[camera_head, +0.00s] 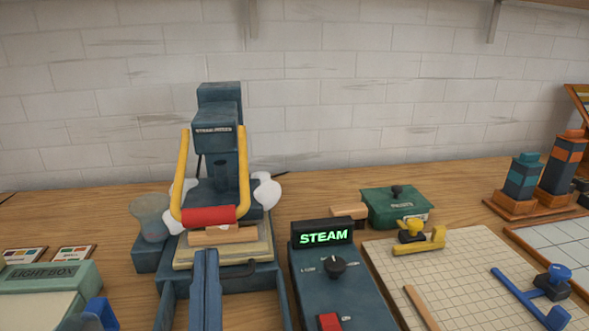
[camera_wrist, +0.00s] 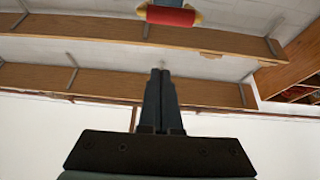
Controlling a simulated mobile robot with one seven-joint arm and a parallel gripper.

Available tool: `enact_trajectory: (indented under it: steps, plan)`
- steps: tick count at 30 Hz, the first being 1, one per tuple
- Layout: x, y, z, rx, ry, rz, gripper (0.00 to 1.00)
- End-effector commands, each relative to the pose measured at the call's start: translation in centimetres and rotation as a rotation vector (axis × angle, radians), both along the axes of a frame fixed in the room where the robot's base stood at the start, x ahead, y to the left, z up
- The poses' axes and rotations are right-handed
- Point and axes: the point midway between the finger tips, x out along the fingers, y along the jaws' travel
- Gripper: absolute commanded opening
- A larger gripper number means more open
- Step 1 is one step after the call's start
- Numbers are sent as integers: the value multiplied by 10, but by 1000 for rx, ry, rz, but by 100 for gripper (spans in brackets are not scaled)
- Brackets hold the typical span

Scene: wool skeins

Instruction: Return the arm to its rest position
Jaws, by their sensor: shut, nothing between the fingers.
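My gripper (camera_head: 206,256) shows at the bottom of the head view as two dark blue-grey fingers lying side by side, in front of the steam press (camera_head: 217,150). In the wrist view my gripper (camera_wrist: 160,72) has its fingers together with nothing between them. They point toward the wooden shelves (camera_wrist: 120,83) above. The red roller grip (camera_head: 208,215) on the press's yellow handle (camera_head: 183,180) is beyond the fingertips. This red grip also shows at the top edge of the wrist view (camera_wrist: 170,16). The rest of my arm is out of view.
A control box with a lit STEAM sign (camera_head: 324,238) stands right of my gripper. A gridded board (camera_head: 465,262) with yellow and blue tools lies farther right. A green box (camera_head: 397,209) is behind it. A light box (camera_head: 45,275) is at left. A tile wall closes the back.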

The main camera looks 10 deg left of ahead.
Motion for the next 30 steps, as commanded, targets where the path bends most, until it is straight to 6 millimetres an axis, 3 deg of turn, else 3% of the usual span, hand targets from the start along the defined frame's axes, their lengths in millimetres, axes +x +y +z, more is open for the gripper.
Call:
enact_trajectory:
  steps: [6,12,21,30]
  plan:
    - [20,-49,95,34,-113,-119,0]
    - [12,-91,182,50,-208,-204,0]
    - [-25,-126,270,38,-319,-267,0]
    - [-20,-123,343,38,-302,-260,0]
